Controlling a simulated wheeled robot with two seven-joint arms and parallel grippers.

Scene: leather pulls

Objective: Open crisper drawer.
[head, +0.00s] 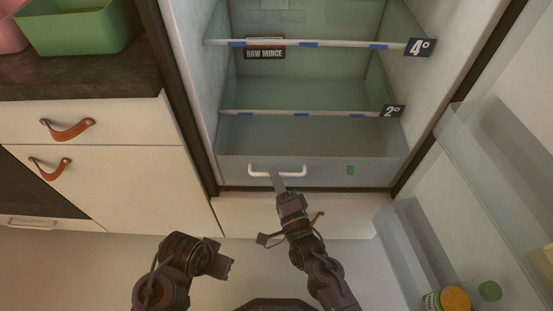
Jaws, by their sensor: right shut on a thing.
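The crisper drawer (380,172) is the clear bin at the bottom of the open fridge, below the lower shelf. Its front spans between the fridge side walls and looks in line with the fridge opening. A white bar handle (298,172) sits on its front. My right gripper (279,182) reaches up to the middle of the handle and is shut on it; the fingers hide part of the bar. My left gripper (228,265) hangs low in front of the fridge, apart from everything; its fingers are too dark and small to read.
The fridge door (480,150) stands open at the right, with jars (455,298) in its lower rack. Shelves tagged 4° (419,47) and 2° (392,111) are above the drawer. Cabinets with leather pulls (67,129) stand at left. Floor in front is clear.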

